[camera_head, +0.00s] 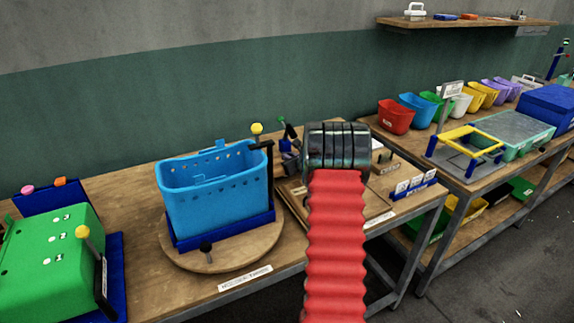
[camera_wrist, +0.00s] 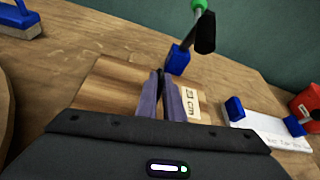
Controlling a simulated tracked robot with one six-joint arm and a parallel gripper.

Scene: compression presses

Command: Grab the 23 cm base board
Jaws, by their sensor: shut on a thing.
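In the wrist view, a flat wooden board (camera_wrist: 113,88) lies under my gripper (camera_wrist: 162,78) on the bench. A white label (camera_wrist: 188,103) on its right side ends in "cm"; its number is hard to read. The two purplish fingers are close together over the middle of the board and shut on it. Their contact with the board is hard to make out. In the head view, my arm and wrist hide the fingers and most of the spot they work at.
A blue post with a black, green-tipped lever (camera_wrist: 180,60) stands just beyond the board. A white plate with blue blocks (camera_wrist: 270,140) lies to the right. In the head view, a blue basket (camera_head: 215,195) stands left on a round turntable (camera_head: 225,255); coloured bins (camera_head: 395,116) line the right bench.

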